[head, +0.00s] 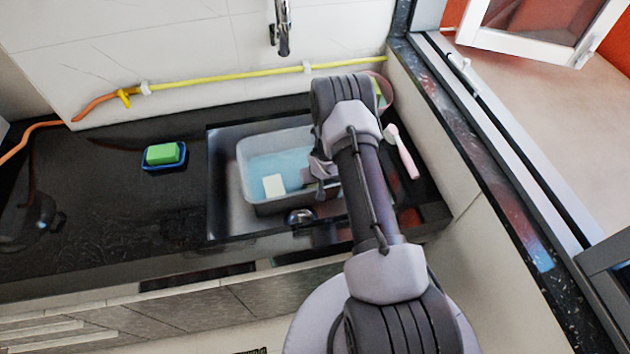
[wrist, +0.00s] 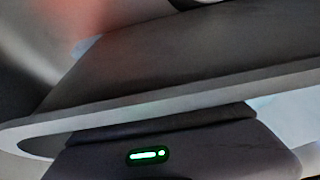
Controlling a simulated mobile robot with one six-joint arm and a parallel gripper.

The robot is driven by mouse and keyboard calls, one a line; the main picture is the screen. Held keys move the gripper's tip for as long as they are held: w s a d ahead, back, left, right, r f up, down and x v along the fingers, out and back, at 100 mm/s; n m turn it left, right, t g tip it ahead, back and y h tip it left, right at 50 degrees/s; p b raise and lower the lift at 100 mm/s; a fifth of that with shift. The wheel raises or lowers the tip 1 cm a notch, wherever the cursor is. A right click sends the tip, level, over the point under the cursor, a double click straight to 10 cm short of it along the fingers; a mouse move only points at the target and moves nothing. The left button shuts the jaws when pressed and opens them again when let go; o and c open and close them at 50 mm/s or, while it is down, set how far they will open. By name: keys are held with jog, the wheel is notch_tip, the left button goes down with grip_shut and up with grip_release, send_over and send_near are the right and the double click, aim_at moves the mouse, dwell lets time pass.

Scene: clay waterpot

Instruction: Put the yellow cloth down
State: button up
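No clearly yellow cloth shows in either view. A small pale cream square piece (head: 274,186) is in the grey tub (head: 246,168), at its front; I cannot tell whether it is the cloth. The tub holds bluish water and stands in the sink. My gripper (head: 312,178) is low at the tub's right part, mostly hidden behind my arm. In the wrist view, a large grey surface with a pale edge fills most of the picture, above a dark part with a green light. The fingertips and anything between them cannot be made out.
A green sponge in a blue dish (head: 164,155) sits on the black counter (head: 100,205) left of the sink. A pink-handled brush (head: 405,158) lies right of my arm. A tap (head: 282,30) hangs above the back.

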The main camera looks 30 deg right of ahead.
jog(key=shift+s+f, duration=0.2)
jog(key=shift+s, duration=0.05)
jog(key=s+a+r+p, duration=0.2)
jog(key=s+a+r, duration=0.1)
jog(key=r, duration=1.1)
jog(key=s+a+r+m+p, duration=0.1)
jog(key=s+a+r, duration=0.2)
jog(key=r, duration=1.1)
jog(key=s+a+r+p, duration=0.2)
jog(key=s+a+r, duration=0.15)
jog(key=r, duration=1.05)
jog(key=s+a+r+y, duration=0.1)
jog(key=s+a+r, duration=0.2)
jog(key=s, duration=0.3)
jog(key=s+a+r+t+y, duration=0.1)
jog(key=s+a+r, duration=0.3)
jog(key=s, duration=0.3)
jog(key=s+a+r+y, duration=0.1)
jog(key=s+a+r, duration=0.3)
jog(key=s, duration=0.2)
jog(key=shift+s+a+r+m, duration=0.2)
jog(key=shift+s+r+m, duration=0.05)
jog(key=shift+r+m, duration=0.15)
